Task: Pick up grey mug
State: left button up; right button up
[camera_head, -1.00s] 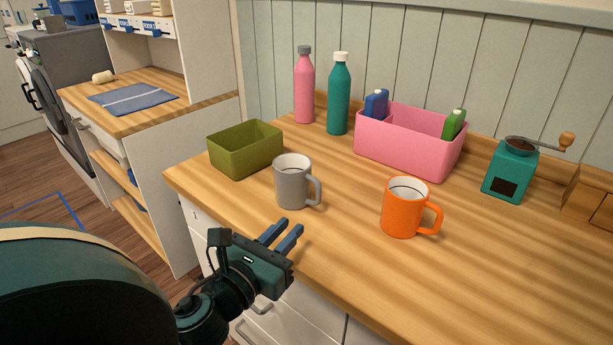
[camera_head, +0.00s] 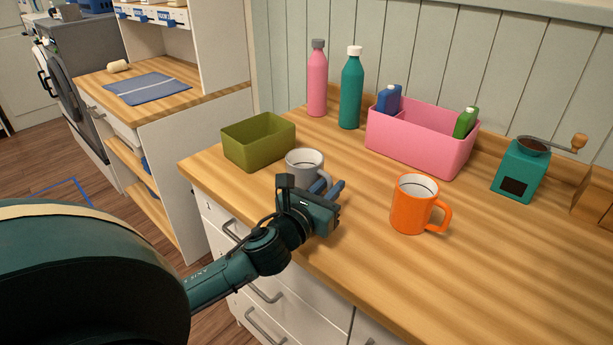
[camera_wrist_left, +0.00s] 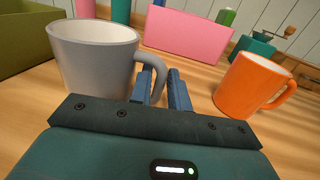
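The grey mug (camera_head: 304,160) stands upright on the wooden counter (camera_head: 420,285), partly hidden by my left gripper in the head view. In the left wrist view the mug (camera_wrist_left: 92,65) is large at the left, with its handle pointing right. My left gripper (camera_head: 334,186) is at the near right side of the mug, low over the counter. Its blue fingers (camera_wrist_left: 162,78) are apart with a narrow gap, and the mug's handle reaches to the gap between them. Whether they touch the handle cannot be told. My right gripper is out of view.
An orange mug (camera_head: 414,203) stands to the right. An olive box (camera_head: 258,144) is just left of the grey mug. Behind are a pink bin (camera_head: 419,149), a pink bottle (camera_head: 317,82), a teal bottle (camera_head: 351,91) and, farther right, a grinder (camera_head: 519,172).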

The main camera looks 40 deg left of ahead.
pick_arm(q)
jog(key=shift+w, duration=0.2)
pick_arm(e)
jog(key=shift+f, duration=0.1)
pick_arm(q)
jog(key=shift+c, duration=0.6)
grip_shut()
jog(key=shift+r, duration=0.1)
jog(key=shift+r+p, duration=0.35)
jog(key=shift+r, duration=0.6)
notch_tip(320, 180, up, 4)
jog(key=shift+r+p, duration=0.15)
jog(key=shift+p, duration=0.45)
jog(key=shift+r+p, duration=0.45)
jog(key=shift+r, duration=1.35)
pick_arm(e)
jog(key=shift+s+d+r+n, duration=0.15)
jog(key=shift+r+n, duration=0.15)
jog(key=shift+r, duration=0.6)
